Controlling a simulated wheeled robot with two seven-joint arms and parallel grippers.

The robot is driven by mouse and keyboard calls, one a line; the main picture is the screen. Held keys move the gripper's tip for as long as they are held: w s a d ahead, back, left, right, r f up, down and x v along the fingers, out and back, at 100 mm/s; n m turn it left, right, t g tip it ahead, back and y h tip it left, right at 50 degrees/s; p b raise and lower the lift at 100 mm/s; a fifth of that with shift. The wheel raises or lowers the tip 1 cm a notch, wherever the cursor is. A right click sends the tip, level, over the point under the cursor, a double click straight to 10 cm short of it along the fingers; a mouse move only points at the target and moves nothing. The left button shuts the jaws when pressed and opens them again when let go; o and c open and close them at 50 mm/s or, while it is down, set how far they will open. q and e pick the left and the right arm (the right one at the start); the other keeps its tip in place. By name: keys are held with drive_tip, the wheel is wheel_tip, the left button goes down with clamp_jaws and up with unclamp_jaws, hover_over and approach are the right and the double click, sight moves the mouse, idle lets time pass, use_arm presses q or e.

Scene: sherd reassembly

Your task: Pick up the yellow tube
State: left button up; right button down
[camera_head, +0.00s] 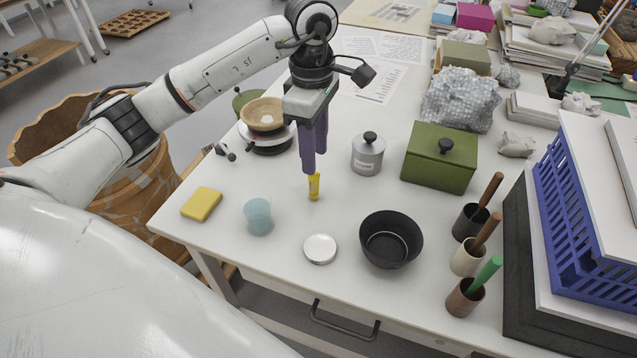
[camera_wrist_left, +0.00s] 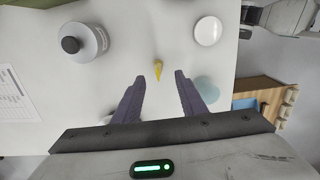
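The yellow tube (camera_head: 314,186) stands on the white table near the middle, just below my left gripper (camera_head: 313,168) in the head view. In the left wrist view the tube (camera_wrist_left: 158,70) lies ahead of the fingertips, roughly midway between their lines. My left gripper (camera_wrist_left: 159,76) is open, its two purple fingers well apart with nothing between them. In the head view the fingers nearly overlap, and their tips hide or border the tube's upper part. I cannot tell whether they touch it. My right gripper is not in view.
Near the tube are a blue cup (camera_head: 257,216), a white round lid (camera_head: 320,248), a black bowl (camera_head: 390,239), a grey lidded jar (camera_head: 367,154) and a yellow sponge (camera_head: 201,204). A green box (camera_head: 439,158) stands farther right. The table just around the tube is clear.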

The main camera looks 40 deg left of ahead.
sight(314, 182)
use_arm(q)
drive_tip(key=f, duration=0.4)
drive_tip(key=shift+s+a+f, duration=0.1)
drive_tip(key=shift+a+f, duration=0.1)
drive_tip(key=shift+f, duration=0.05)
drive_tip(key=shift+w+a+f, duration=0.1)
drive_tip(key=shift+w+f, duration=0.05)
drive_tip(key=shift+f, duration=1.25)
drive_tip(key=shift+w+a+f, duration=0.1)
drive_tip(key=shift+w+f, duration=0.05)
drive_tip(key=shift+f, duration=1.2)
drive_tip(key=shift+d, duration=0.1)
drive_tip(key=shift+c, duration=0.5)
clamp_jaws()
